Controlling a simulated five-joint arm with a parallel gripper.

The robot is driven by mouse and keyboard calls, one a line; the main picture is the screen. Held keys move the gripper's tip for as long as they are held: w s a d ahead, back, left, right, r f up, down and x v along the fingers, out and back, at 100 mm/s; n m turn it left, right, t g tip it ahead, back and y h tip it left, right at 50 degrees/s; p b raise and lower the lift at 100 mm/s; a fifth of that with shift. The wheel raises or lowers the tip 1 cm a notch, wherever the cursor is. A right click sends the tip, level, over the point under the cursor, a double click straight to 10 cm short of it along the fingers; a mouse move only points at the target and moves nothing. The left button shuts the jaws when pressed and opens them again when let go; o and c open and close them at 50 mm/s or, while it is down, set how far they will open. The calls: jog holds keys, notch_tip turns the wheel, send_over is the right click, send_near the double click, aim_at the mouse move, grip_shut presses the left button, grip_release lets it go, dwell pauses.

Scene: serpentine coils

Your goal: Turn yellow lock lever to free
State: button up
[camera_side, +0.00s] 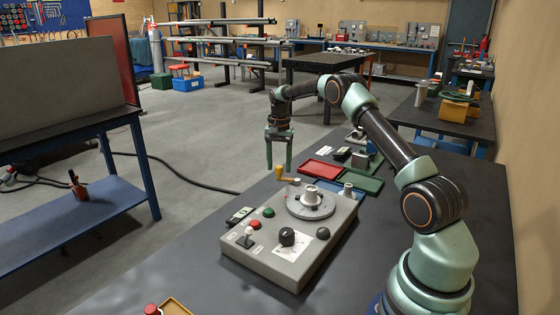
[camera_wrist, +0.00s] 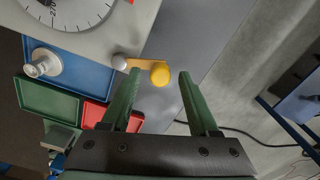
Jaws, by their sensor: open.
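The yellow lock lever (camera_side: 285,175) sits at the far left corner of the grey control box (camera_side: 262,266). In the wrist view the yellow lever (camera_wrist: 160,74) has a round knob, and its short arm runs left to a pale round pivot (camera_wrist: 119,61). My gripper (camera_side: 279,166) is open and points down at the lever. In the wrist view my gripper (camera_wrist: 159,78) has one finger on each side of the knob, with nothing held. Whether a finger touches the lever, and how high the tips are, I cannot tell. No lock or free marking is readable.
A graduated round dial (camera_side: 309,203) lies on the box close to the lever. A black knob (camera_side: 287,236) and several buttons sit nearer the front. Red (camera_side: 319,171), blue and green trays lie beyond the box. Bare dark table (camera_side: 180,268) lies left of it.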

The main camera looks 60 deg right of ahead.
notch_tip(320, 180, up, 12)
dwell(0.4)
jog(key=s+a+r+n+t, duration=0.1)
jog(key=s+a+r+n, duration=0.2)
jog(key=a+r, duration=0.35)
jog(key=s+a+r+n+t, duration=0.1)
jog(key=s+a+r+n, duration=0.15)
jog(key=a, duration=0.65)
jog(key=s+a+f+n+t, duration=0.1)
jog(key=s+a+f+n, duration=0.1)
jog(key=s+a+n, duration=0.2)
jog(key=s+a+f+n+t, duration=0.2)
jog(key=s+a+n, duration=0.2)
jog(key=s+a, duration=0.4)
jog(key=s, duration=0.3)
jog(key=shift+a+f+n+t, duration=0.2)
jog(key=shift+f+n+t, duration=0.1)
jog(key=shift+f+n, duration=0.05)
jog(key=shift+s, duration=0.1)
jog(key=shift+c, duration=0.3)
